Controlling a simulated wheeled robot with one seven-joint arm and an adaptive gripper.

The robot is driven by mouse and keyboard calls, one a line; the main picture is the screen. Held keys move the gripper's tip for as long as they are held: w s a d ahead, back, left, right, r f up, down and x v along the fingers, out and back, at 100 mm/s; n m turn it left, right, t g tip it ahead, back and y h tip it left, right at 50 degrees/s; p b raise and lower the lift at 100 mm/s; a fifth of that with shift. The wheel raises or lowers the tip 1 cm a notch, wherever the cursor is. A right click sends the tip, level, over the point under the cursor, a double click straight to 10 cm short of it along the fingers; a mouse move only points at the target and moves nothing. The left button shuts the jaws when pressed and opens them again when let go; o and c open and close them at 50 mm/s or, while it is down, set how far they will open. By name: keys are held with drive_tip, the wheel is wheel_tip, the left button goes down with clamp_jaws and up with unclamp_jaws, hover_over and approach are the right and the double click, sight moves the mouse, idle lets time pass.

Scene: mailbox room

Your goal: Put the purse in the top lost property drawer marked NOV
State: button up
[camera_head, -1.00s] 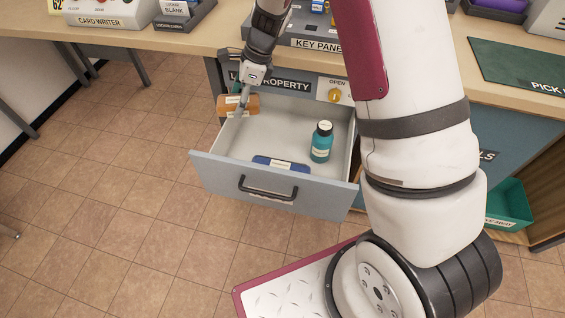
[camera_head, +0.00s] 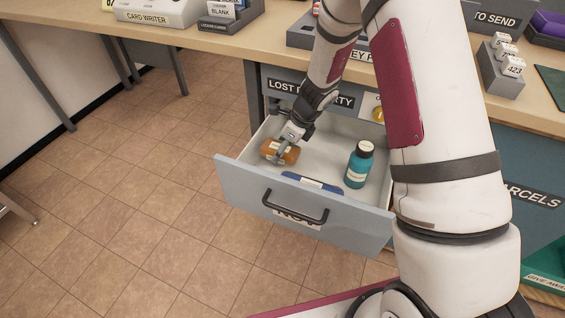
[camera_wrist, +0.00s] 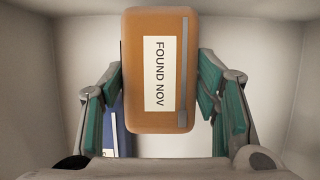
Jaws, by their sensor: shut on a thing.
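The purse (camera_head: 283,152) is an orange-brown block; in the wrist view its label reads FOUND NOV (camera_wrist: 135,60). My gripper (camera_head: 287,141) is shut on it, with a teal pad at each side of the purse in the wrist view (camera_wrist: 163,90). The purse is within the left back part of the open drawer (camera_head: 255,185); I cannot tell whether it touches the drawer floor. The drawer has a black handle and a front label partly hidden by the handle, ending up like NOV.
A teal bottle (camera_head: 359,165) stands upright at the drawer's right. A blue item (camera_head: 312,183) lies near the drawer front and shows at the left in the wrist view (camera_wrist: 115,135). The LOST PROPERTY sign (camera_head: 287,88) is above the drawer. The counter (camera_head: 225,40) overhangs behind.

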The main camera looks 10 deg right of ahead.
sight(282, 166)
drive_tip(key=shift+f+b, duration=1)
drive_tip(key=shift+f, duration=1.4)
drive_tip(key=shift+f, duration=0.2)
drive_tip(key=o, duration=1.6)
drive_tip(key=shift+r, duration=0.2)
drive_tip(key=p+v, duration=0.4)
drive_tip(key=v, duration=0.8)
drive_tip(key=shift+p, duration=0.3)
